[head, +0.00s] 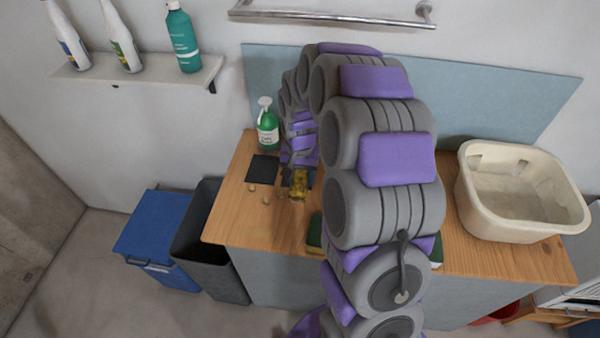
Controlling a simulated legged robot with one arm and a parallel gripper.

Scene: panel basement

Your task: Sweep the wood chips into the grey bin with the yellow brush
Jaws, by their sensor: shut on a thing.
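My gripper (297,174) is over the left part of the wooden counter, pointing down, partly hidden by my arm. It is shut on the yellow brush (298,188), whose yellow part shows low over the wood. I cannot tell whether the brush touches the counter. A few small pale wood chips lie to the left of the brush: one chip (251,187) near a dark square, another chip (266,202) closer to the front edge. The grey bin (212,250) stands on the floor against the counter's left end, its dark opening facing up.
A blue lidded bin (155,228) stands left of the grey bin. On the counter (240,222) are a dark square pad (263,168), a green spray bottle (267,130), a green-and-yellow sponge (314,232) and a cream tub (522,218). A shelf (150,75) holds bottles.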

